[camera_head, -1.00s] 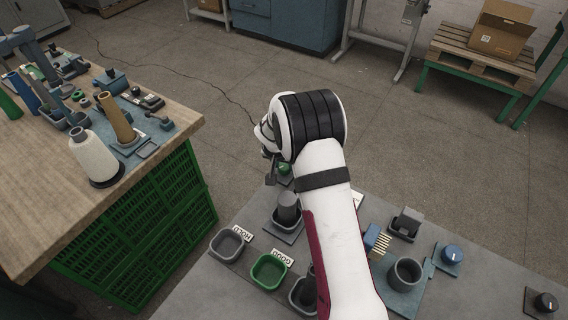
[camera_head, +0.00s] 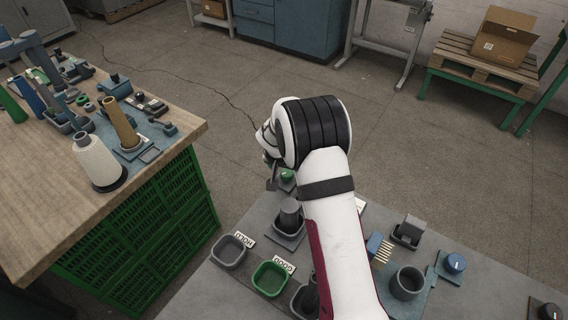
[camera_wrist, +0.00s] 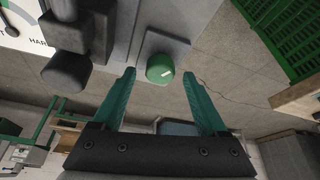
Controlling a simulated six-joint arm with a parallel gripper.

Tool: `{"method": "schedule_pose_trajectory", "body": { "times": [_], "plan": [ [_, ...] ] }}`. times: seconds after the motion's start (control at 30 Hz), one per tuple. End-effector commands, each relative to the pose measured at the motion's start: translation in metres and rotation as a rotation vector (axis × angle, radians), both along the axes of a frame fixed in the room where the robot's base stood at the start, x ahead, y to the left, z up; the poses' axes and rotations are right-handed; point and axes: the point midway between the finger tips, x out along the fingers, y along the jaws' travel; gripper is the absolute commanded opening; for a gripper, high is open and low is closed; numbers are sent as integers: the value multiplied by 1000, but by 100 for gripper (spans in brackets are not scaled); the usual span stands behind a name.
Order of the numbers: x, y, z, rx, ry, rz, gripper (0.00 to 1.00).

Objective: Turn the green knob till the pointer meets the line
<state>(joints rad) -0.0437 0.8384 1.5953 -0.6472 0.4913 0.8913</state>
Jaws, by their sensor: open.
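The green knob (camera_wrist: 160,68) sits on a grey base plate (camera_wrist: 167,44) at the table's edge in the wrist view. A short pale pointer mark (camera_wrist: 167,73) shows on its face; I cannot make out the line. The knob also shows in the head view (camera_head: 287,175), just beyond the dark cylinder. My gripper (camera_wrist: 158,74) is open, with one green finger on each side of the knob and a gap on both sides. In the head view my wrist hides most of the gripper; its tip (camera_head: 272,182) is left of the knob.
A dark post (camera_wrist: 70,70) stands close left of the knob in the wrist view. A grey bin (camera_head: 228,251), a green bin (camera_head: 270,278) and a blue knob (camera_head: 455,262) are on the table. A wooden bench (camera_head: 60,190) stands left.

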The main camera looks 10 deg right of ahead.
Motion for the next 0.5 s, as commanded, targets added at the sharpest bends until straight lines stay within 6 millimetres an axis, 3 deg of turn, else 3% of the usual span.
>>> {"method": "schedule_pose_trajectory", "body": {
  "times": [0.3, 0.5],
  "plan": [
    [-30, 18, 88, 0, -6, 1, 76],
    [-45, 27, 128, 0, -4, 1, 76]
  ]
}}
